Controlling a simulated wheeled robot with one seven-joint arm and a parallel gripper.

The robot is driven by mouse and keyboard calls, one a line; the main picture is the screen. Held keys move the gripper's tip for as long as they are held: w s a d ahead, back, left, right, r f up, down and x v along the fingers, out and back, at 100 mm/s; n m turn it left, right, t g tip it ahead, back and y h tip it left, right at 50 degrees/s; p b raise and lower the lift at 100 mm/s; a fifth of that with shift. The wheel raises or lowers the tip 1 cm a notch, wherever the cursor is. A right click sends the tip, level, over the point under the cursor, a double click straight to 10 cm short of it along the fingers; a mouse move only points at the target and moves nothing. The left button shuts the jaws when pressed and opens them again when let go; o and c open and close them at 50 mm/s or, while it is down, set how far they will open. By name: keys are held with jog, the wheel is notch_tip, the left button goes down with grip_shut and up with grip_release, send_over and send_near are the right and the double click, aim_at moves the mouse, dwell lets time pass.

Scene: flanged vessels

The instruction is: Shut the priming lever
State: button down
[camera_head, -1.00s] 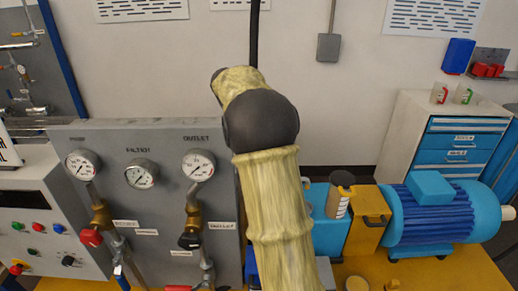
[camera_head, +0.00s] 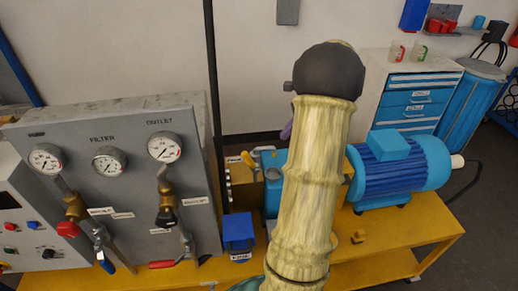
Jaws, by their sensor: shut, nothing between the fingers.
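I cannot tell for sure which part is the priming lever; no readable label names it. A small yellow handle (camera_head: 248,159) shows on the pump unit (camera_head: 245,187), left of my arm. On the grey gauge panel (camera_head: 130,205), a red-gripped lever (camera_head: 161,264) sits below the outlet valve (camera_head: 167,217), and a blue-gripped lever (camera_head: 106,262) hangs to its left. My pale-sleeved arm with a dark joint stands in front of the pump and hides much of it. My gripper is hidden behind the arm, so its place relative to the lever does not show.
A blue motor (camera_head: 398,168) stands right of my arm on the yellow bench (camera_head: 405,238). A blue box (camera_head: 238,232) sits beside the panel. A drawer cabinet (camera_head: 411,92) and a blue bin (camera_head: 470,105) stand behind. The bench's right front is mostly clear.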

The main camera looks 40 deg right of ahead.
jog(key=shift+s+d+r+m+t, duration=0.15)
jog(key=shift+d+m+t, duration=0.2)
jog(key=shift+m, duration=0.35)
jog(key=p, duration=0.3)
send_near(251, 164)
jog(key=d+f, duration=0.1)
jog(key=f, duration=0.1)
jog(key=w+a+f, duration=0.1)
jog(key=w+a+f+p, duration=0.1)
jog(key=w, duration=0.1)
jog(key=shift+a, duration=0.4)
jog(key=shift+w+d+p, duration=0.1)
jog(key=shift+p, duration=0.25)
